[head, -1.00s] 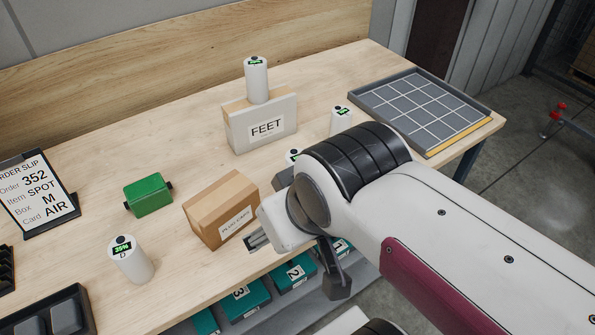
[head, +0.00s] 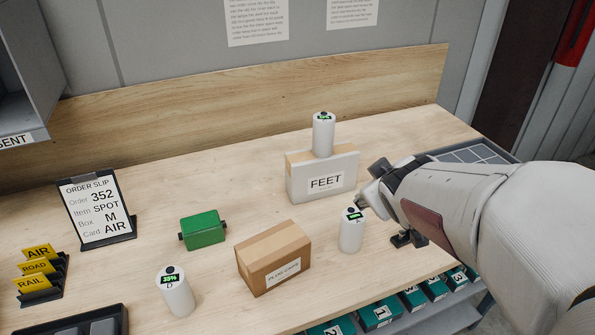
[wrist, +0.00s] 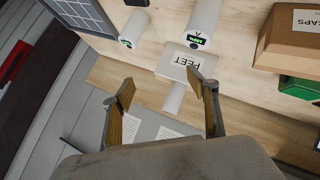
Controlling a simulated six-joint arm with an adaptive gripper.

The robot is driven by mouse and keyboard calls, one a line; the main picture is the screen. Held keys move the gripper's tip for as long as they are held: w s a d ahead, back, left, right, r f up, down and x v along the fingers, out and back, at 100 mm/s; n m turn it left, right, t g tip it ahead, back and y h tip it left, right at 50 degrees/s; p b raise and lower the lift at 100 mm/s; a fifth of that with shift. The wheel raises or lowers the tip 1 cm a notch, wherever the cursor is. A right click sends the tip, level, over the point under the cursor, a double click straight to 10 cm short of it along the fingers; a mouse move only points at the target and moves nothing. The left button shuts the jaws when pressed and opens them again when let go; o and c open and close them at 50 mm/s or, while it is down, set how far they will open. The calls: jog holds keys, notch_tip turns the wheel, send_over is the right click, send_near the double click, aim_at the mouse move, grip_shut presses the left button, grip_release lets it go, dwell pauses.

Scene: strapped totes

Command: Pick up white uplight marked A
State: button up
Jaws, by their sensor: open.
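A white cylinder uplight (head: 351,232) stands upright on the bench in front of the FEET box; a green display shows near its top. In the wrist view this uplight (wrist: 206,18) appears upside down, with a small mark that looks like A. My gripper (wrist: 160,77) is open and empty, its two fingers spread apart above the bench. In the head view, my wrist hides part of the space just right of the uplight, and the fingers are hard to make out.
Another white uplight (head: 323,135) stands on the FEET box (head: 322,178), and one marked D (head: 174,292) is at front left. A further uplight (wrist: 133,27) is near the gridded tray (wrist: 82,14). A cardboard box (head: 273,258) and a green case (head: 203,230) stand left.

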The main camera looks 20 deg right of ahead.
jog(key=w+d+f+n+t, duration=0.1)
jog(key=w+d+f+n, duration=0.25)
jog(key=d, duration=0.25)
jog(key=t+y, duration=0.2)
jog(key=y, duration=0.9)
send_near(362, 232)
jog(key=shift+n, duration=0.25)
jog(key=w, duration=0.1)
jog(key=w+f, duration=0.1)
jog(key=w, duration=0.2)
jog(key=shift+w+a+f, duration=0.1)
jog(key=shift+w+f, duration=0.05)
jog(key=shift+f, duration=0.2)
jog(key=shift+s+a, duration=0.45)
jog(key=shift+s, duration=0.1)
jog(key=shift+f+y, duration=0.1)
jog(key=shift+y, duration=0.2)
jog(key=shift+x, duration=1.35)
jog(key=shift+w, duration=0.1)
